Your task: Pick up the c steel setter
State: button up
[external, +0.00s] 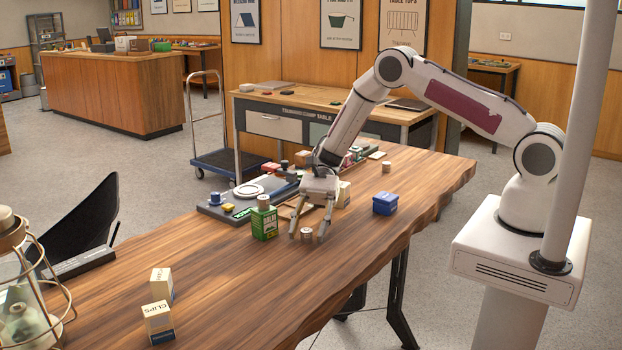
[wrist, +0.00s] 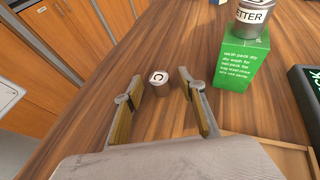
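The c steel setter (external: 306,234) is a small grey metal cylinder standing on the wooden table. In the wrist view its pale top shows a black letter C (wrist: 158,78). My gripper (external: 308,238) is open and points down over it, with one finger on each side. In the wrist view the setter stands between the two fingertips, with gaps visible on both sides, so it does not look gripped. Its lower part shows only partly in the external view.
A green box (external: 264,223) stands close by, with another steel cylinder (wrist: 254,14) on top, its label partly reading "ETTER". A blue box (external: 385,203) sits to the right. A dark tray (external: 215,211) lies behind. Small cartons (external: 158,318) stand at the front left; the table between is clear.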

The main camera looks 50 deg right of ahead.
dwell(0.4)
grip_shut()
jog(key=shift+r, duration=0.1)
jog(key=shift+r, duration=4.9)
